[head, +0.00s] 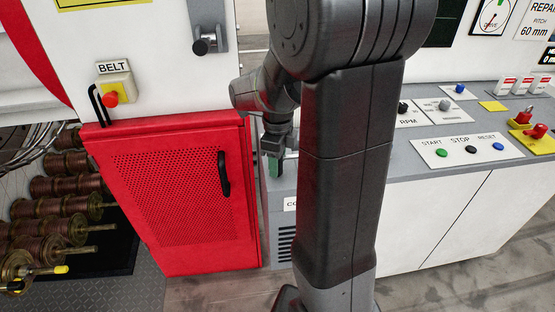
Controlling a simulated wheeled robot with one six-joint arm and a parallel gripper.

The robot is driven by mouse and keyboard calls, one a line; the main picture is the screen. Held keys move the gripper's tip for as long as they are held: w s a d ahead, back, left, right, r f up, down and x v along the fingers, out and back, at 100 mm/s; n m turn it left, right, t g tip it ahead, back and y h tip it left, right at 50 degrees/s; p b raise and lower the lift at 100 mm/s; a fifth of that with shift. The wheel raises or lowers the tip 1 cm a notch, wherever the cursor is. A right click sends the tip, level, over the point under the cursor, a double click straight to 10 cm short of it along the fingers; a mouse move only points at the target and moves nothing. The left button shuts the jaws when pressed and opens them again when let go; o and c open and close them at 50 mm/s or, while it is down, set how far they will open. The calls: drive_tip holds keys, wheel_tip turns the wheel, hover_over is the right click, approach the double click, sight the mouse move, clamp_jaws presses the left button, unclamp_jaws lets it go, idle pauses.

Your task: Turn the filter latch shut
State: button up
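My gripper (274,155) points down beside the right edge of the red perforated door, at the end of the grey counter. A small green piece (275,168) shows at its fingertips. I cannot tell whether the fingers are shut on it or only near it. No part is clearly marked as the filter latch, and my arm covers much of this area. A low grey unit (283,222) with dark vent slots and a partly covered label starting "CO" stands below the gripper.
The red door (185,200) with a black handle (223,174) stands left of the gripper. A BELT button box (115,92) and a black knob lever (207,40) are above it. Copper spools (60,190) are at left. The control panel (465,150) is at right. Floor shows in front.

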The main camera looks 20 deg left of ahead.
drive_tip(key=shift+r, duration=0.1)
wheel_tip(320, 180, up, 14)
drive_tip(key=shift+f, duration=0.2)
idle(0.3)
drive_tip(key=shift+f, duration=0.15)
idle(0.3)
wheel_tip(320, 180, down, 14)
drive_tip(key=shift+r, duration=0.2)
drive_tip(key=shift+n, duration=0.3)
idle(0.4)
